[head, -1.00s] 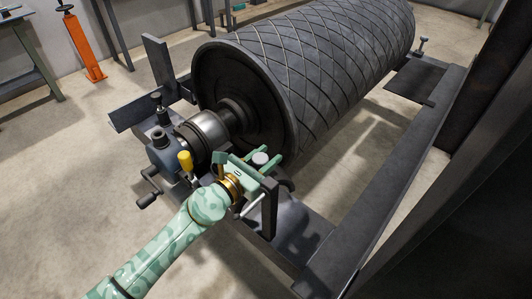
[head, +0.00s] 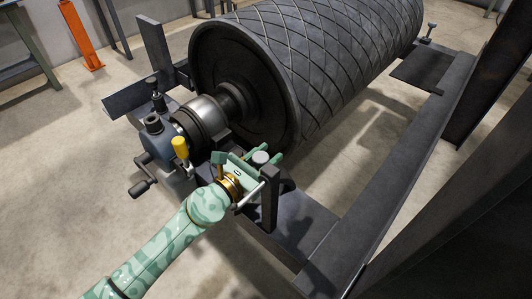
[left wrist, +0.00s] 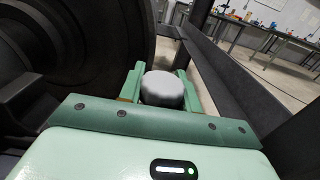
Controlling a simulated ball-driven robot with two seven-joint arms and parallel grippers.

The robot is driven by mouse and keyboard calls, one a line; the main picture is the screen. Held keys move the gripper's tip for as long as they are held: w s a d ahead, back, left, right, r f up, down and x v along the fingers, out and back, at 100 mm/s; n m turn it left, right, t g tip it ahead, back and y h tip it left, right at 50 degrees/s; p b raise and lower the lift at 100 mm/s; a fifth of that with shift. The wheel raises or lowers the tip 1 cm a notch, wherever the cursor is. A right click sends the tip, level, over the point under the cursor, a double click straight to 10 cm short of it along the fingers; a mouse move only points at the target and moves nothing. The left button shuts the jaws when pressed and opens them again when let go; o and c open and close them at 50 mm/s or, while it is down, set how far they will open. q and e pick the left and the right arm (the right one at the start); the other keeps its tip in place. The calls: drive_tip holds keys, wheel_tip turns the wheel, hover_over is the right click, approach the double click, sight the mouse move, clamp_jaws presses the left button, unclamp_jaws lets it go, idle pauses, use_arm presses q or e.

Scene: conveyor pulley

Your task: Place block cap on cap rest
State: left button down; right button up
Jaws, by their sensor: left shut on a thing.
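My left gripper (head: 262,160) is shut on a round grey knob (head: 261,157), which also shows between the green fingers in the left wrist view (left wrist: 162,88). A dark curved piece (head: 286,181) shows just beyond and below the fingers. It may be the block cap under the knob, but the gripper hides most of it. The gripper is beside a dark upright post (head: 269,203), right of the bearing and shaft end. I cannot make out which part is the cap rest, or whether the held piece touches anything. My right gripper is not in view.
The large ribbed drum (head: 310,60) with its shiny shaft collar (head: 201,118) fills the back. The frame's long dark beam (head: 390,185) runs along the right.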

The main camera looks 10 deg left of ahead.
sight(255, 166)
use_arm(q)
drive_tip(key=shift+r, duration=0.4)
drive_tip(key=c, duration=1)
unclamp_jaws()
drive_tip(key=shift+f, duration=0.3)
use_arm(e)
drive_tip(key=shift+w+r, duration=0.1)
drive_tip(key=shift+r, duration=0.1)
use_arm(q)
drive_tip(key=shift+o, duration=0.2)
drive_tip(key=shift+s, duration=0.1)
drive_tip(key=shift+s+a, duration=0.2)
drive_tip(key=v, duration=0.5)
drive_tip(key=shift+s, duration=0.15)
drive_tip(key=v, duration=0.6)
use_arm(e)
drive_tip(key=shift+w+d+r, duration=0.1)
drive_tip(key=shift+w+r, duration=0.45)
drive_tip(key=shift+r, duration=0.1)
use_arm(q)
drive_tip(key=shift+a, duration=0.1)
